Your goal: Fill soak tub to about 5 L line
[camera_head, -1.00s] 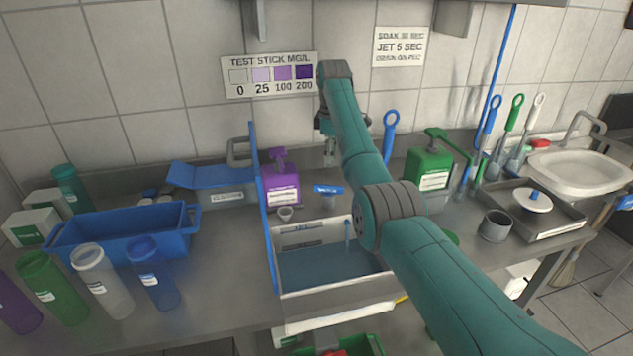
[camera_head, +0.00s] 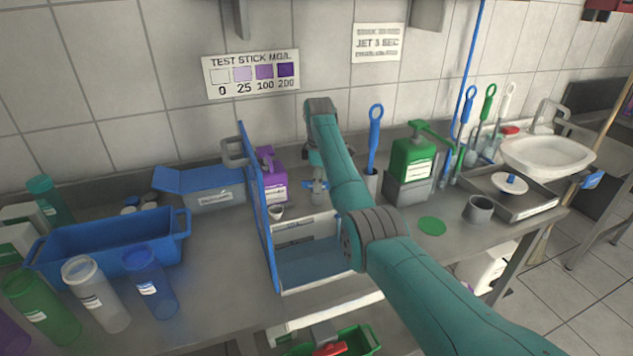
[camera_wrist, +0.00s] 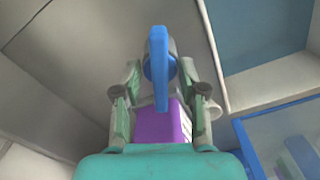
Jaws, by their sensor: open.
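A rectangular basin (camera_head: 300,283) with pale walls is set into the counter, with a flat blue surface inside; I cannot tell whether that is water. Behind it stands a tap with a blue lever (camera_head: 314,185). In the wrist view the lever (camera_wrist: 159,68) lies between the two fingers of my gripper (camera_wrist: 160,64), with gaps on both sides. My gripper is open, and in the head view it is just above the tap, partly hidden by my arm. My arm also hides the basin's right side. No level line is readable.
A blue panel (camera_head: 257,205) stands upright along the basin's left edge. A purple bottle (camera_head: 271,178) is left of the tap, with a green bottle (camera_head: 412,163) to the right. A blue tub (camera_head: 105,262) and several coloured tubes are at left.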

